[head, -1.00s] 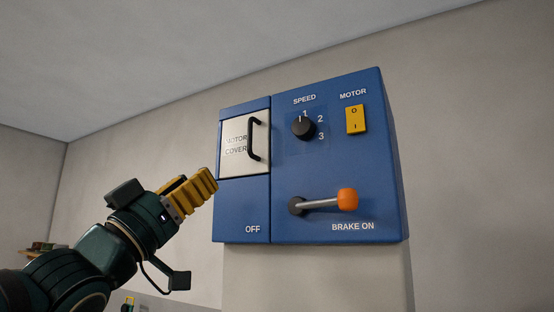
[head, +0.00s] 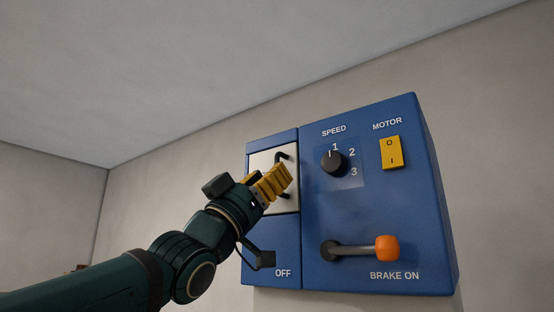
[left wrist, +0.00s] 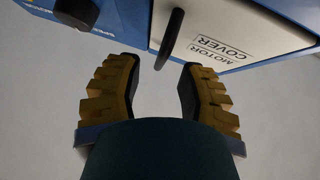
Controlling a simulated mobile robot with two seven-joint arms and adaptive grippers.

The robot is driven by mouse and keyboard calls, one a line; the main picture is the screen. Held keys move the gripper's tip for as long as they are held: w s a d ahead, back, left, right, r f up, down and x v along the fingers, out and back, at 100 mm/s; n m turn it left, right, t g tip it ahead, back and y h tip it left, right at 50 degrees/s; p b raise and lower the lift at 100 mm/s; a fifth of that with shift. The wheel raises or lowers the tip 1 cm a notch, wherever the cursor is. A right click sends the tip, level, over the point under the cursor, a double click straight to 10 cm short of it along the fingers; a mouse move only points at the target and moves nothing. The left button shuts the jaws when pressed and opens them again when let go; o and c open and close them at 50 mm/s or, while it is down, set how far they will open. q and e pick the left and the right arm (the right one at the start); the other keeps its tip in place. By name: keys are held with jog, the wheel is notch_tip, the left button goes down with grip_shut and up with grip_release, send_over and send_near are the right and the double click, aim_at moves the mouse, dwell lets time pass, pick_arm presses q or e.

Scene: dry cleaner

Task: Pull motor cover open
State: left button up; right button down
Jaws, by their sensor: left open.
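The motor cover (head: 288,205) is a pale square panel at the upper left of the blue control box (head: 315,265). It lies flush in the box and looks closed. Its black handle (head: 284,156) is mostly hidden behind my left gripper (head: 276,182) in the head view. In the left wrist view, the cover (left wrist: 240,32) shows its label upside down, and the dark handle (left wrist: 169,38) sticks out toward the space between the open yellow fingers (left wrist: 155,88). The fingers are open and empty; I cannot tell whether they touch the handle. My right gripper is not in view.
To the right of the cover are the black speed knob (head: 334,163), the yellow motor switch (head: 391,153) and the brake lever (head: 385,248) with its orange knob. A plain wall (head: 500,160) lies behind the box.

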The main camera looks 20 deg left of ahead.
pick_arm(q)
jog(key=shift+p+x, duration=0.45)
jog(key=shift+x, duration=1.15)
grip_shut()
